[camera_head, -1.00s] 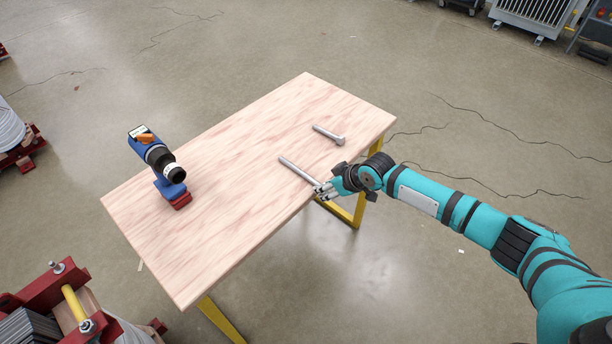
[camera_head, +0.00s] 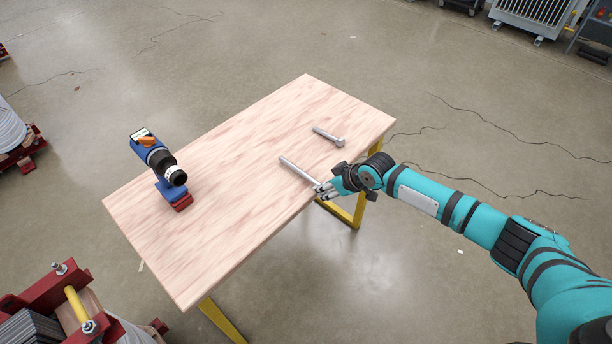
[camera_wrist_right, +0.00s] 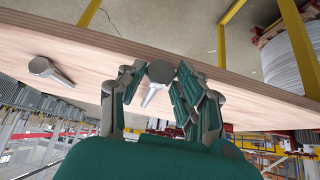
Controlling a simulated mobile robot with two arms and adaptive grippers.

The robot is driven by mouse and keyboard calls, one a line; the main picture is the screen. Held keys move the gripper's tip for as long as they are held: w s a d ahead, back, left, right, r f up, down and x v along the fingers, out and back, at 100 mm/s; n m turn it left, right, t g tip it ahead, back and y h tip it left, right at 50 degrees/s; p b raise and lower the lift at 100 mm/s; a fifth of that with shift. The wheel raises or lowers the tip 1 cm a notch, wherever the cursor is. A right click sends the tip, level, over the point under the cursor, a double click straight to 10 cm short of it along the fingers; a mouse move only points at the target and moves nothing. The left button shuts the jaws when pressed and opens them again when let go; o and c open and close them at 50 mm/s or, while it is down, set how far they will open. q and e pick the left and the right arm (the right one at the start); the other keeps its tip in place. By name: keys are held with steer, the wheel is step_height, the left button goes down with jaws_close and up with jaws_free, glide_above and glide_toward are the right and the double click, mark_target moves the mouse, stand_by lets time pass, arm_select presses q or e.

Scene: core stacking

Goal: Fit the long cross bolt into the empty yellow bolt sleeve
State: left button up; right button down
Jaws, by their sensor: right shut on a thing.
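The long cross bolt (camera_head: 296,169) is a grey metal rod over the near right part of the wooden table. My right gripper (camera_head: 322,190) is shut on its head end at the table's front edge. In the right wrist view the bolt head (camera_wrist_right: 160,72) shows between the fingers of my right gripper (camera_wrist_right: 158,80). I cannot tell whether the rod touches the table. A yellow sleeve (camera_head: 75,303) sits on a red frame at the lower left, with metal bolt ends beside both its ends. I see no sleeve that is clearly empty. My left gripper is not in view.
A shorter bolt (camera_head: 328,136) lies on the table (camera_head: 230,200) behind the held one. A blue cordless drill (camera_head: 165,170) stands at the table's left end. The table's middle is clear. The red frame (camera_head: 35,283) stands on the floor at the lower left.

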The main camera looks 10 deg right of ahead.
steer(key=shift+r+p, duration=2.15)
steer(key=shift+r, duration=0.4)
